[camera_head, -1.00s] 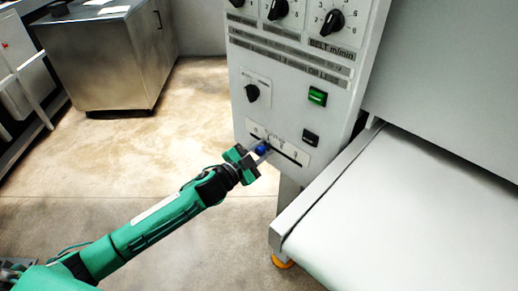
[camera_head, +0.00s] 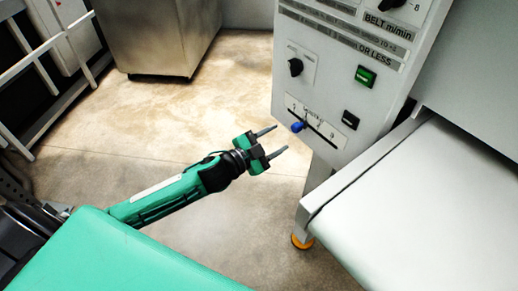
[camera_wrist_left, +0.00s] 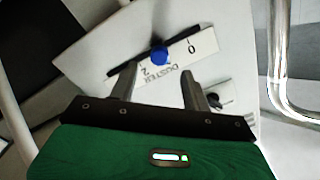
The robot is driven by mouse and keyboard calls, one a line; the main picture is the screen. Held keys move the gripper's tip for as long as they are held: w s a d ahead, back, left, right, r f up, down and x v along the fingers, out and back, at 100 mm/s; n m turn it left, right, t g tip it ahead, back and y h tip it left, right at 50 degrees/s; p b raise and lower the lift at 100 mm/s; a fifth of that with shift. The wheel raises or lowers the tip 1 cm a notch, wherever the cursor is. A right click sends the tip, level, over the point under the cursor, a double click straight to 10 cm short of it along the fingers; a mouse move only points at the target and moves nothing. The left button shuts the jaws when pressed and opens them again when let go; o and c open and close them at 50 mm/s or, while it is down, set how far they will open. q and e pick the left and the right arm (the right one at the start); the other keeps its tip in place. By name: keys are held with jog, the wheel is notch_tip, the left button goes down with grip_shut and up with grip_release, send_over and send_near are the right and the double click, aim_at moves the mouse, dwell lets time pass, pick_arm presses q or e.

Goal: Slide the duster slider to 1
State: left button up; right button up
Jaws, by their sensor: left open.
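The duster slider's blue knob (camera_head: 297,127) sits in a dark slot on a white scale plate (camera_head: 330,146) low on the machine's front panel. In the head view it is toward the slot's left end. In the left wrist view the knob (camera_wrist_left: 159,56) stands between the digits 0 and 2, and no 1 can be read there. My left gripper (camera_head: 278,141) is open and empty. Its fingers point at the panel, left of the knob and apart from it. In the left wrist view the knob lies just beyond the gap between the fingertips (camera_wrist_left: 158,70).
Above the slider are a black rotary knob (camera_head: 296,67), a green switch (camera_head: 365,76) and a black switch (camera_head: 350,120). The white belt table (camera_head: 430,190) juts out at the right. The floor left of the panel is clear. A metal cabinet (camera_head: 165,35) stands behind.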

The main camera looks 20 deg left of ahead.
pick_arm(q)
jog(key=v, duration=0.5)
jog(key=shift+s+a, duration=0.15)
jog(key=shift+s, duration=0.1)
pick_arm(e)
jog(key=shift+w+a+r, duration=0.15)
jog(key=shift+w+r, duration=0.05)
jog(key=shift+r, duration=0.4)
jog(key=shift+w+a+r, duration=0.15)
jog(key=shift+w+r, duration=0.05)
jog(key=shift+r, duration=0.35)
jog(key=shift+f, duration=0.15)
